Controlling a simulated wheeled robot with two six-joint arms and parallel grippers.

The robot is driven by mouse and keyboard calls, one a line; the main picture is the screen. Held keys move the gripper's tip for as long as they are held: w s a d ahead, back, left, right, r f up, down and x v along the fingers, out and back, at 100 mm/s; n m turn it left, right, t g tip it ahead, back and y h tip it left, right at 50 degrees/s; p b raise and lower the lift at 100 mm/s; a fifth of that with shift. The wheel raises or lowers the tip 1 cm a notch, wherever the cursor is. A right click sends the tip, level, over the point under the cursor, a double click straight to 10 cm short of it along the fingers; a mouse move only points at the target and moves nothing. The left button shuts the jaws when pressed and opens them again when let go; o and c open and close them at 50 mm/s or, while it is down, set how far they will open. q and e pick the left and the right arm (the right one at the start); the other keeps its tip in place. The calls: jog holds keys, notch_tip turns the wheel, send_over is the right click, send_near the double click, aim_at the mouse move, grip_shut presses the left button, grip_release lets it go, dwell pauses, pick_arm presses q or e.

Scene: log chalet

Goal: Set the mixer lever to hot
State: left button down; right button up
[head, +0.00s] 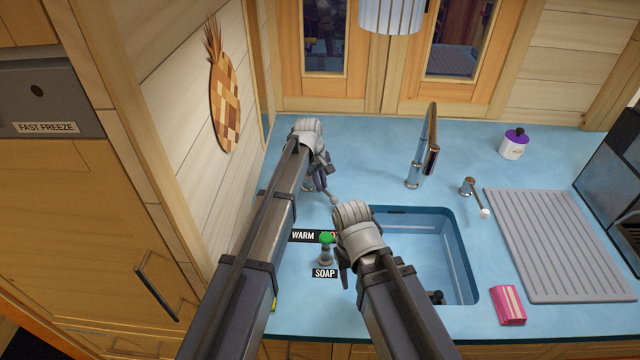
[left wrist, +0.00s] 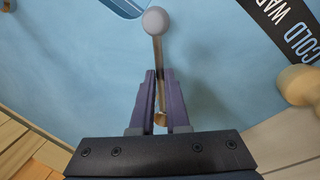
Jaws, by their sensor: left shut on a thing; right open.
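The mixer lever, a thin metal stem with a grey ball knob (head: 333,199), stands on the blue counter left of the sink. In the left wrist view its stem (left wrist: 157,55) runs between the two fingers of my left gripper (left wrist: 161,90), which is shut on it; the knob sticks out beyond the fingertips. In the head view my left gripper (head: 320,178) partly hides the lever. A label strip reads WARM (head: 303,236) with a red end beyond; its COLD part (left wrist: 300,45) shows in the left wrist view. My right gripper (head: 345,272) is open near the sink's left edge.
A green-topped soap dispenser (head: 326,252) stands between my arms. The sink (head: 455,250), tall faucet (head: 428,145) and a second small white-tipped lever (head: 475,196) are to the right, with a grey drainboard (head: 560,245), pink sponge (head: 508,305) and purple-lidded jar (head: 514,147).

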pick_arm(q)
jog(key=shift+w, duration=0.1)
jog(key=c, duration=0.9)
grip_release()
jog(key=r+p, duration=0.5)
jog(key=s+a+r+p, duration=0.1)
jog(key=r+p, duration=0.1)
jog(key=shift+r+p, duration=0.35)
jog(key=shift+r, duration=0.05)
jog(key=shift+f, duration=0.1)
